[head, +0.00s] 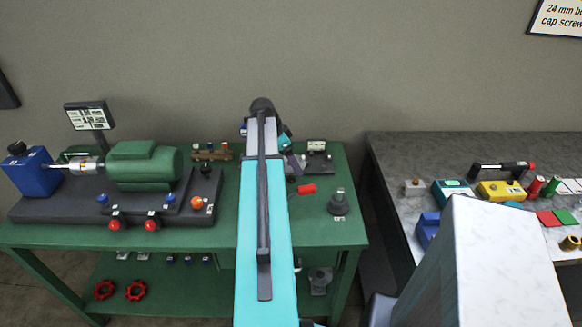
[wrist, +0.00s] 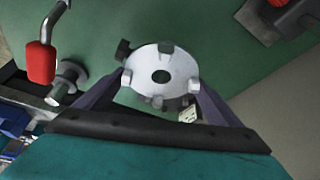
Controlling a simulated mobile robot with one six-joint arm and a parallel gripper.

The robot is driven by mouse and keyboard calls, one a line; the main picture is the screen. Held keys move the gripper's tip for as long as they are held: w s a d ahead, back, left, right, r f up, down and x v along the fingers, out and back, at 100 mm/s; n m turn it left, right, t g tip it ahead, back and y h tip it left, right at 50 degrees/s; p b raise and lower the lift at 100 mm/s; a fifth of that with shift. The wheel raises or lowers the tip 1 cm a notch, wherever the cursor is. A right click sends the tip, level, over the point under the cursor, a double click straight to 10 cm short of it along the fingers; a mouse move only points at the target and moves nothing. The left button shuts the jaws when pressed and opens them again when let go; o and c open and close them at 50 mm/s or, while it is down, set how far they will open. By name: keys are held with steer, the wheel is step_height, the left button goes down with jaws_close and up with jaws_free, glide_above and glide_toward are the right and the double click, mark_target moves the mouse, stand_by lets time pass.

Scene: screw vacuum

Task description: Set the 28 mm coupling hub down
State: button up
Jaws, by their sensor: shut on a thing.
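The coupling hub (wrist: 143,68) is a pale metal disc with a dark hole in its middle, seen in the wrist view. A dark knob or screw sticks out at its upper left rim. My gripper (wrist: 160,82) is shut on it, with one finger on each side. The green table top lies behind the hub in that view; I cannot tell whether the hub touches it. In the head view my arm hides most of the gripper and the hub.
In the wrist view a red handle (wrist: 41,63) on a metal rod is left of the hub. In the head view, the green table (head: 333,232) carries a green motor (head: 143,165), a blue block (head: 32,172) and a grey fixture (head: 338,204). A grey bench (head: 400,165) with several parts stands right.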

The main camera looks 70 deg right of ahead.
steer(key=shift+f+p, duration=0.4)
steer(key=shift+f, duration=1.3)
steer(key=shift+f, duration=0.15)
steer(key=o, duration=1.3)
steer(key=shift+c, duration=0.2)
steer(key=shift+r, duration=0.2)
steer(key=shift+b+v, duration=1.2)
steer(key=shift+v, duration=4.7)
